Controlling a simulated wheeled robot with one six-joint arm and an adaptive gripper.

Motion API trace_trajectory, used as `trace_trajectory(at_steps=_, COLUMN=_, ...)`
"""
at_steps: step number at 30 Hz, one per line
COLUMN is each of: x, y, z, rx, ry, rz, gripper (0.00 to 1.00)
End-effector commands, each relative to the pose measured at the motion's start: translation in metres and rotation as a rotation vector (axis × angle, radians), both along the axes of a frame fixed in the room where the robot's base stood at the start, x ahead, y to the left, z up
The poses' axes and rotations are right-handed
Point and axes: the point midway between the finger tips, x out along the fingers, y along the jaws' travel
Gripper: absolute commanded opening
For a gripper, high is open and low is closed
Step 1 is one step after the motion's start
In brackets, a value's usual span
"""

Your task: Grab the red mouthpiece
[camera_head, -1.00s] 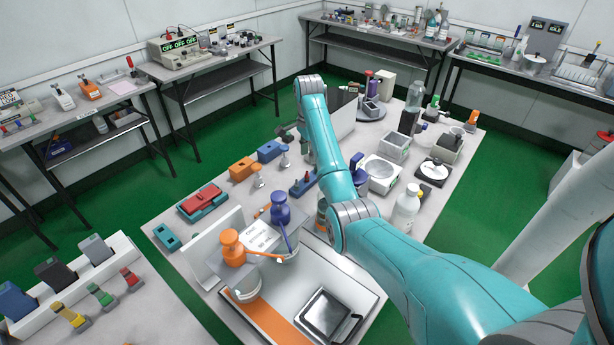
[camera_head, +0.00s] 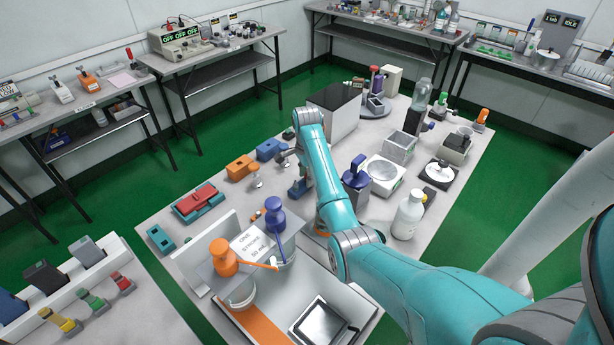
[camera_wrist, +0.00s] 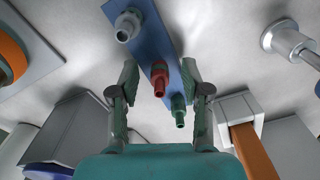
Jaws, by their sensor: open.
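The red mouthpiece (camera_wrist: 159,82) stands in the middle of a blue holder (camera_wrist: 150,35) in the wrist view. A grey mouthpiece (camera_wrist: 127,27) is on one side of it and a green one (camera_wrist: 178,112) on the other. My gripper (camera_wrist: 160,68) is open, with one finger on each side of the holder. The red mouthpiece shows between the fingers with room on both sides; I see no grip on it. In the head view, part of the blue holder (camera_head: 298,188) shows beside my arm. My arm hides the rest, and I cannot make out the fingers there.
In the wrist view, a metal knobbed piece (camera_wrist: 285,38) lies at upper right and a pale box with an orange strip (camera_wrist: 240,112) at right. In the head view, orange (camera_head: 240,167) and blue (camera_head: 271,149) blocks stand left of my arm, a white bottle (camera_head: 407,215) right.

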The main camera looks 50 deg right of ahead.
Motion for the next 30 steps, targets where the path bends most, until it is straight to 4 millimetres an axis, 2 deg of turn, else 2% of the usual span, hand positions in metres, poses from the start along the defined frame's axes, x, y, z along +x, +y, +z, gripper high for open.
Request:
trace_trajectory(at_steps=5, x=0.0, y=0.0, z=0.0, rx=0.0, ry=-0.001, rz=0.0, gripper=0.47)
trace_trajectory(at_steps=9, x=0.0, y=0.0, z=0.0, rx=0.0, ry=-0.001, rz=0.0, gripper=0.14)
trace_trajectory(at_steps=10, x=0.0, y=0.0, z=0.0, rx=0.0, ry=-0.001, rz=0.0, gripper=0.07)
trace_trajectory(at_steps=11, x=0.0, y=0.0, z=0.0, rx=0.0, ry=-0.001, rz=0.0, gripper=0.06)
trace_trajectory(at_steps=23, x=0.001, y=-0.001, z=0.002, rx=0.0, ry=-0.001, rz=0.001, gripper=0.05)
trace_trajectory(at_steps=30, x=0.005, y=-0.008, z=0.022, rx=-0.001, ry=-0.002, rz=0.004, gripper=0.05)
